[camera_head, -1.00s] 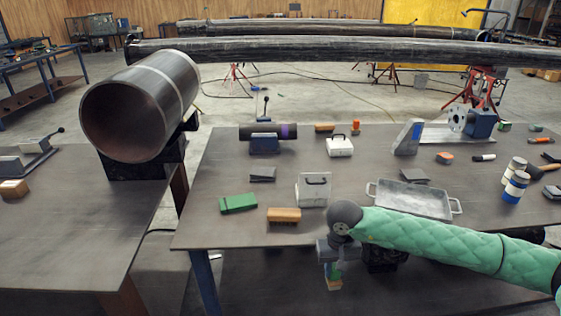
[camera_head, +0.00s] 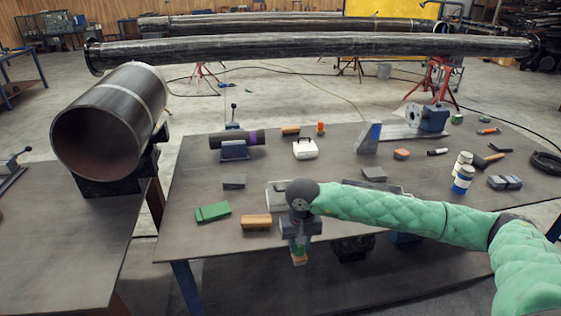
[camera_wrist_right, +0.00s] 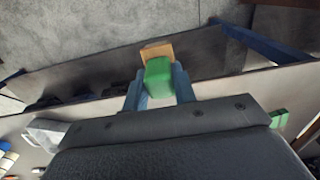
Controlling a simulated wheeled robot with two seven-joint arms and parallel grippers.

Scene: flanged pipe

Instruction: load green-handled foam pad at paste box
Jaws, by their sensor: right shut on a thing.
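My right gripper (camera_head: 300,236) is shut on the green-handled foam pad (camera_head: 300,259), which hangs below it near the table's front edge. In the right wrist view the green handle (camera_wrist_right: 158,80) sits between the two blue fingers, with the tan foam (camera_wrist_right: 156,51) beyond it. A pale grey box (camera_head: 278,193) stands on the table behind the gripper, partly hidden by my wrist. A white box with a handle (camera_head: 305,149) stands farther back. I cannot tell for sure which is the paste box. My left gripper is not in view.
A green block (camera_head: 212,212) and a tan-orange brush-like block (camera_head: 256,222) lie left of the gripper. A metal tray is mostly hidden behind my right arm. White-and-blue cans (camera_head: 463,180) stand right. A big pipe (camera_head: 108,120) rests at left. The table's front left is bare.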

